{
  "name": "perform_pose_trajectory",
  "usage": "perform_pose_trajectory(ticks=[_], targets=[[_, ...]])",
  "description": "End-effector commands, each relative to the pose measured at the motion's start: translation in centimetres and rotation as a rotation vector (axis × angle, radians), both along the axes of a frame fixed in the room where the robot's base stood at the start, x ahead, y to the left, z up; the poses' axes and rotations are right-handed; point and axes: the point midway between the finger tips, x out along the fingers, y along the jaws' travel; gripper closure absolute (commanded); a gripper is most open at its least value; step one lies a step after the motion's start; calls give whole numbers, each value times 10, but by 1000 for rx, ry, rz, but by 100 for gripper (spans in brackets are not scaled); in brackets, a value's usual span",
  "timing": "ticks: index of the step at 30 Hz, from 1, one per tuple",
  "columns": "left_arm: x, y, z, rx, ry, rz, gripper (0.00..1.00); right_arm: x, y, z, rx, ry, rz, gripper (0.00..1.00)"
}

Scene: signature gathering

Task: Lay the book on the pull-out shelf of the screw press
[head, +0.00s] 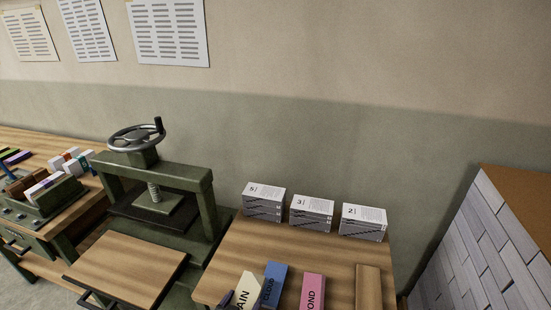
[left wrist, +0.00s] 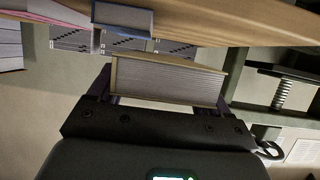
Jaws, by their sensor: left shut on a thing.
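The held book is cream with dark letters, of which "AIN" shows (head: 245,287); it lies at the bottom edge of the head view. In the left wrist view its page block (left wrist: 165,82) sits between the fingers. My left gripper (head: 228,301) is shut on it, mostly cut off by the frame. The green screw press (head: 150,175) stands to the left, with a handwheel on top. Its wooden pull-out shelf (head: 125,268) extends forward, bare on top. The press screw also shows in the left wrist view (left wrist: 282,94). My right gripper is not in view.
A wooden table (head: 235,250) right of the press holds a blue book (head: 272,284), a pink book (head: 313,290), a tan block (head: 368,287) and paper stacks (head: 312,207). Another bench (head: 75,212) with small books stands left.

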Motion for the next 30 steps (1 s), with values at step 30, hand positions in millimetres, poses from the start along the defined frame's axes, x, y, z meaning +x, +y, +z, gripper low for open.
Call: perform_pose_trajectory(ticks=[30], targets=[[-97, 113, 168, 4, -4, 286, 58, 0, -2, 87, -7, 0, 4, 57]])
